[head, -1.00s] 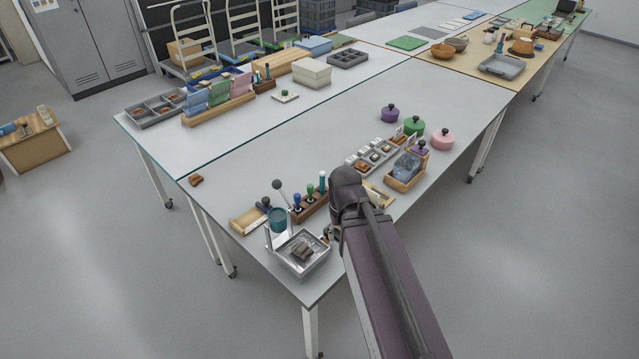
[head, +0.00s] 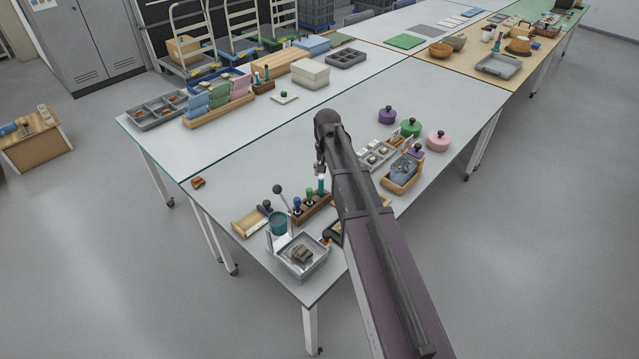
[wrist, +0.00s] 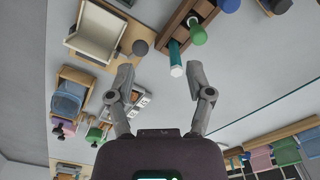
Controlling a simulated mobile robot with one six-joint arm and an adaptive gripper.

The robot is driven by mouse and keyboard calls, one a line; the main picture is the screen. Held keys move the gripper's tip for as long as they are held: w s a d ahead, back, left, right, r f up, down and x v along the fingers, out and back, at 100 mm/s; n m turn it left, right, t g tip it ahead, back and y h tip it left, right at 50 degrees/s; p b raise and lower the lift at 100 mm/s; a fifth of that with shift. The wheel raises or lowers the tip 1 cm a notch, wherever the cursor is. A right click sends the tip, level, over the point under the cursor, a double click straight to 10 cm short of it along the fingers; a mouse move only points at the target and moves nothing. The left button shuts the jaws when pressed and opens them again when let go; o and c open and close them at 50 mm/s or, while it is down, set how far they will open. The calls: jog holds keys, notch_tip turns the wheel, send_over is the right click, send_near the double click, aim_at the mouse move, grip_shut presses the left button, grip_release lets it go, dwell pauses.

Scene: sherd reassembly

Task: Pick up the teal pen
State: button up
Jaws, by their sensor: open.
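The teal pen (head: 321,186) stands upright at the right end of a wooden rack (head: 314,211) on the near table. The rack also holds a blue-handled (head: 297,204) and a green-handled tool (head: 310,196). In the wrist view the teal pen (wrist: 177,62) points toward me with its pale end nearest. My gripper (wrist: 160,70) is open and empty. The pen shows between the fingertips, nearer the right finger and seemingly beyond the tips. In the head view my gripper (head: 320,168) is just above the pen, partly hidden by my arm.
A teal cup (head: 278,224) and a metal tray with sherds (head: 301,256) stand at the near corner. A wooden bin (head: 400,180) and purple, green and pink lidded pots (head: 438,141) are to the right.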

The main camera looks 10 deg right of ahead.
notch_tip(320, 180, up, 2)
jog(key=m+p, duration=0.1)
send_over(321, 177)
jog(key=shift+d, duration=0.1)
jog(key=shift+f, duration=0.2)
notch_tip(321, 177, down, 8)
jog(key=b, duration=0.8)
jog(key=shift+f, duration=0.15)
dwell(0.4)
jog(key=shift+f+b, duration=2.6)
jog(key=shift+b, duration=0.2)
jog(key=shift+s, duration=0.1)
grip_shut()
